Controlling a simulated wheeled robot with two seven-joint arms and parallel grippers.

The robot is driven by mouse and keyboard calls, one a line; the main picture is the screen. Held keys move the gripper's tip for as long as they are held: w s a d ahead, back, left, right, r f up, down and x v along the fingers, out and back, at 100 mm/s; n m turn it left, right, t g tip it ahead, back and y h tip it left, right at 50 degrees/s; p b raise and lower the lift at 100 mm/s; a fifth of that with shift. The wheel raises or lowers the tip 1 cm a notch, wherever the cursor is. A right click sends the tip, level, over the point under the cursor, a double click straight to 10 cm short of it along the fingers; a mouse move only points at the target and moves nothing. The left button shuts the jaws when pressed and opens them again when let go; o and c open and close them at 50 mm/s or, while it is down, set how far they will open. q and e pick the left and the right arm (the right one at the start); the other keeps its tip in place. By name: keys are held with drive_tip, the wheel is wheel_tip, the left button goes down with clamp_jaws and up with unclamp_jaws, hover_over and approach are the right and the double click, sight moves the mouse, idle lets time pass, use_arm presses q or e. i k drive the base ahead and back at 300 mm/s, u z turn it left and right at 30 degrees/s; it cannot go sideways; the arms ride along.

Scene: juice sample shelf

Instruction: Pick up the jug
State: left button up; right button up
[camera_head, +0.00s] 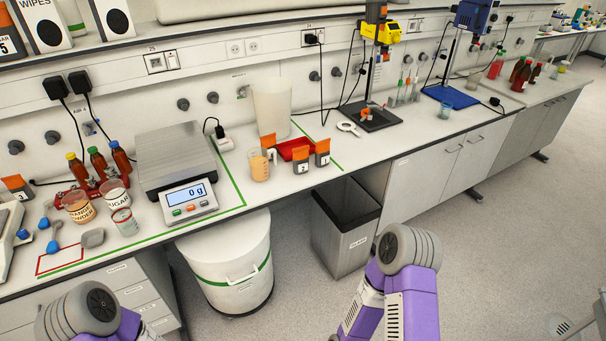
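A small clear jug (259,166) with a handle and orange liquid in it stands upright on the white bench, right of the scale. A larger, pale translucent container (272,108) stands behind it; I cannot tell if it has a handle. Parts of both my arms show at the bottom of the head view, in front of the bench and well apart from the jug. Neither gripper's fingers are in view.
A scale (187,199) reading 0 g stands left of the jug. Numbered orange-topped blocks (301,160) and a red tray (294,148) are close on its right. Below the bench edge are a white bin (228,265) and a grey bin (343,235).

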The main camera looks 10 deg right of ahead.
sight(259, 157)
drive_tip(key=z, duration=1.75)
drive_tip(key=i, duration=0.25)
drive_tip(key=u, duration=0.85)
drive_tip(key=i, duration=1.25)
drive_tip(key=u, duration=0.7)
